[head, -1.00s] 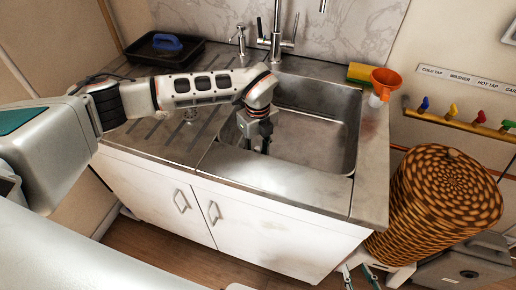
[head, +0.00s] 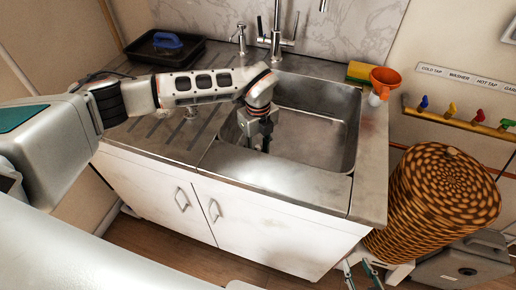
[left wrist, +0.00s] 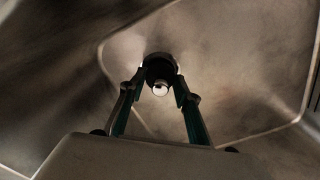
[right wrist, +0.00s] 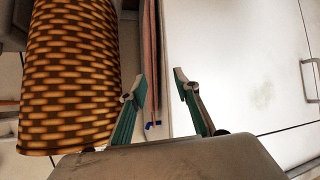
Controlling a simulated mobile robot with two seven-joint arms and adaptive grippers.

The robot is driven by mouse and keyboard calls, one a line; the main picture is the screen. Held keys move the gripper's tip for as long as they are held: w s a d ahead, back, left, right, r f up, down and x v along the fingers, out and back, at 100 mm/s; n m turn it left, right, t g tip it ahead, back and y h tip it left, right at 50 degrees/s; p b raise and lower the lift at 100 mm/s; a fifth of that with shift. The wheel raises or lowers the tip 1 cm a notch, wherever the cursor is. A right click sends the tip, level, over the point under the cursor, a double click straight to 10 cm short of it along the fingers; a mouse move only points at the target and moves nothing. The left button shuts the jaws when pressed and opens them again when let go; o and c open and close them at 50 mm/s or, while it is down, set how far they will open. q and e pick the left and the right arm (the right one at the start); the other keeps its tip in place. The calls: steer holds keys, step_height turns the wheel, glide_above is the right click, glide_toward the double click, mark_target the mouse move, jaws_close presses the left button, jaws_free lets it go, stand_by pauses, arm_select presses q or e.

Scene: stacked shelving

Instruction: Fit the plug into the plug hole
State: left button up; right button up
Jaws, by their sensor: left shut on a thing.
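My left gripper (head: 265,141) reaches down into the left part of the steel sink basin (head: 318,140). In the left wrist view, its fingers (left wrist: 159,88) are closed on the plug (left wrist: 159,66), a small dark round piece with a shiny knob between the fingertips. The plug is just above or at the basin floor; I cannot tell whether they touch. The plug hole is not distinguishable and may be hidden behind the plug. My right gripper (head: 360,274) is low in front of the cabinet. It is open and empty in the right wrist view (right wrist: 162,88).
The tap (head: 276,40) stands behind the basin. An orange funnel (head: 385,78) and a sponge (head: 359,71) are at its back right corner. A black tray (head: 165,50) with a blue-handled brush is at back left. A woven basket (head: 443,200) stands right of the cabinet.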

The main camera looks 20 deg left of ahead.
arm_select(q)
steer(key=shift+p, duration=0.5)
stand_by(1.1)
steer(key=shift+f+b, duration=0.35)
steer(key=shift+f, duration=0.55)
steer(key=shift+r, duration=0.1)
stand_by(0.3)
steer(key=shift+r+p, duration=0.5)
steer(key=shift+p, duration=0.1)
steer(key=shift+p, duration=0.6)
stand_by(1.7)
steer(key=shift+f, duration=0.6)
steer(key=o, duration=1.2)
steer(key=shift+r, duration=0.1)
